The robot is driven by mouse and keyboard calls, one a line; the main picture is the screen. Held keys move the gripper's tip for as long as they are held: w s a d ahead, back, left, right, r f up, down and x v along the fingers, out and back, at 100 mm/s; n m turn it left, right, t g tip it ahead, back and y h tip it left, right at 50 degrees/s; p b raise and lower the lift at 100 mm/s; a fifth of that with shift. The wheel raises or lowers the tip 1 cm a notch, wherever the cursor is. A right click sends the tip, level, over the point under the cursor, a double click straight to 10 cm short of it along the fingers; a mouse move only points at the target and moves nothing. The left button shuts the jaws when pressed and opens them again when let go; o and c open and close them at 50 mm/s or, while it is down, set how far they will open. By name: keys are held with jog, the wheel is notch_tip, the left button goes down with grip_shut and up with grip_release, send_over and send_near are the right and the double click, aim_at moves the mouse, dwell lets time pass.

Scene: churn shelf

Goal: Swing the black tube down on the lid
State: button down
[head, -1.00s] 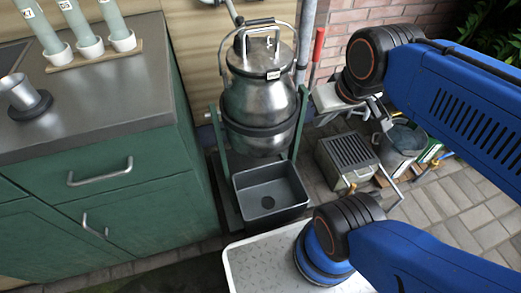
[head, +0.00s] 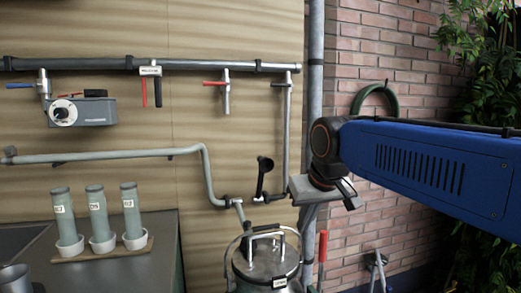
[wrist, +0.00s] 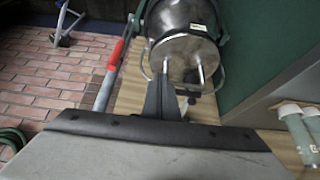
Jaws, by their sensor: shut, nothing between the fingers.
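The black tube (head: 264,175) stands tilted upward from the grey pipework on the wooden wall, its flared end at the top. The round steel lid (head: 266,262) with its upright handles is on the churn below it. In the wrist view, the lid (wrist: 185,50) and its handles show upside down. My gripper (wrist: 165,80) is shut and empty, its dark fingers appearing in front of the lid handles. In the head view, its grey body is right of the tube, apart from it; the fingertips cannot be made out there. I cannot identify the tube in the wrist view.
A pipe with red, blue and black handled valves (head: 152,85) runs above. A red-handled lever (head: 322,250) stands right of the churn. The counter (head: 125,262) at left holds upright tubes in white cups. A brick wall is at right.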

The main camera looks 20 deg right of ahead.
jog(key=w+a+r+t, duration=0.1)
jog(key=w+a+r, duration=0.1)
jog(key=w+r, duration=1.8)
jog(key=w, duration=0.3)
jog(key=shift+w+a+r+t, duration=0.3)
jog(key=shift+a+r+t, duration=0.05)
jog(key=shift+r+t, duration=0.05)
jog(key=shift+x, duration=5)
jog(key=shift+s, duration=0.2)
